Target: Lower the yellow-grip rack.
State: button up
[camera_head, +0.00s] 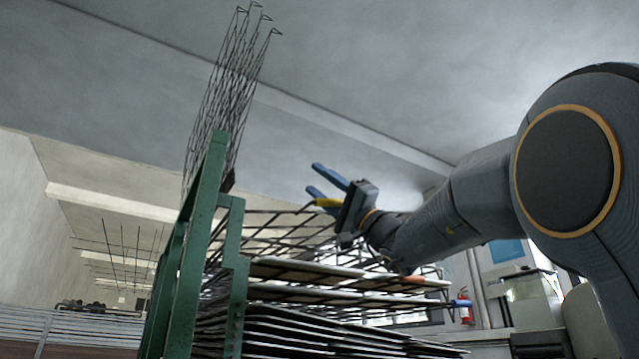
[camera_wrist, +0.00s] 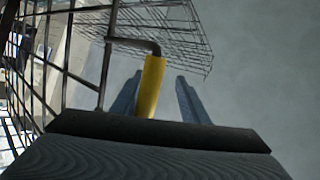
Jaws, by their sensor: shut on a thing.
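The yellow-grip rack (camera_head: 275,222) is a dark wire rack, tilted slightly, hinged toward the green frame (camera_head: 207,215) at left in the head view. Its yellow grip (camera_head: 328,203) is at its free right end. My gripper (camera_head: 314,179) has blue fingers and is shut on this grip. In the wrist view the yellow grip (camera_wrist: 151,86) lies between the fingers of my gripper (camera_wrist: 160,79), beside the left one, and joins a bent dark rod. The grip's lower end is hidden by my gripper body.
Several raised wire racks (camera_head: 225,100) stand nearly upright above the frame. Below are lower racks with pale panels (camera_head: 340,284), an orange grip (camera_head: 411,279) and a blue grip (camera_head: 461,304). A red extinguisher (camera_head: 464,304) is at the right. Air above my gripper is clear.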

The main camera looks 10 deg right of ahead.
jog(key=o, duration=0.3)
jog(key=v, duration=0.6)
jog(key=shift+d, duration=0.15)
jog(key=shift+s+d+f, duration=0.3)
jog(key=shift+c, duration=0.7)
jog(key=shift+d, duration=0.1)
jog(key=shift+f+b, duration=0.25)
jog(key=shift+b, duration=0.2)
jog(key=shift+c, duration=0.8)
jog(key=shift+o, duration=0.2)
jog(key=s+f+b, duration=0.1)
jog(key=b, duration=0.1)
jog(key=d+f+b, duration=0.1)
jog(key=f+b, duration=0.1)
jog(key=shift+s+d, duration=0.2)
jog(key=shift+s, duration=0.15)
jog(key=shift+s+d+f+b, duration=0.4)
jog(key=shift+s+f+b, duration=0.15)
jog(key=shift+b, duration=0.3)
jog(key=shift+c, duration=0.2)
jog(key=shift+s+d+f+b, duration=0.15)
jog(key=shift+d+f+b, duration=0.05)
jog(key=shift+f+b, duration=0.35)
jog(key=shift+s+d+f+b, duration=0.15)
jog(key=shift+d+f+b, duration=0.1)
jog(key=shift+f+b, duration=0.3)
jog(key=shift+s+d+f+b, duration=0.15)
jog(key=shift+d+f+b, duration=0.05)
jog(key=shift+f+b, duration=0.3)
